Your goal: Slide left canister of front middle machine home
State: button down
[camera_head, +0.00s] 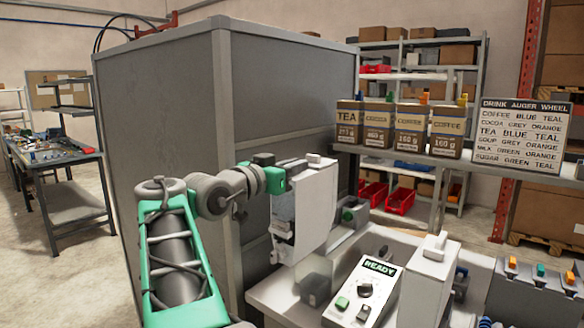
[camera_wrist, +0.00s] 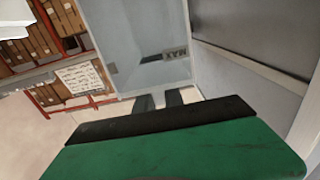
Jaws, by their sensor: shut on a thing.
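My gripper (camera_wrist: 159,99) is shut on a white canister (camera_head: 316,205). The canister also fills the upper middle of the wrist view (camera_wrist: 135,40), where its pale wall carries a small dark MAX mark. In the head view the canister is roughly upright, held above the left side of the machine (camera_head: 365,290), whose panel reads READY. My fingertips are hidden there. Another white canister (camera_head: 428,275) stands to the right of the panel. Whether the held canister touches the machine is unclear.
A large grey cabinet (camera_head: 170,130) stands close behind and left of my arm. Several labelled tea, cocoa and coffee packs (camera_head: 410,128) and a sign (camera_head: 520,135) stand on a shelf behind. Another machine (camera_head: 535,295) with coloured levers is at the right edge.

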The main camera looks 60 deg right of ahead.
aim_at(312, 162)
jog(key=shift+p+x, duration=0.55)
jog(key=shift+x, duration=2.95)
jog(key=shift+f, duration=0.1)
jog(key=shift+s+f, duration=0.1)
jog(key=shift+s+d+f+b, duration=0.15)
jog(key=shift+d+f+b, duration=0.4)
jog(key=shift+d+f, duration=0.2)
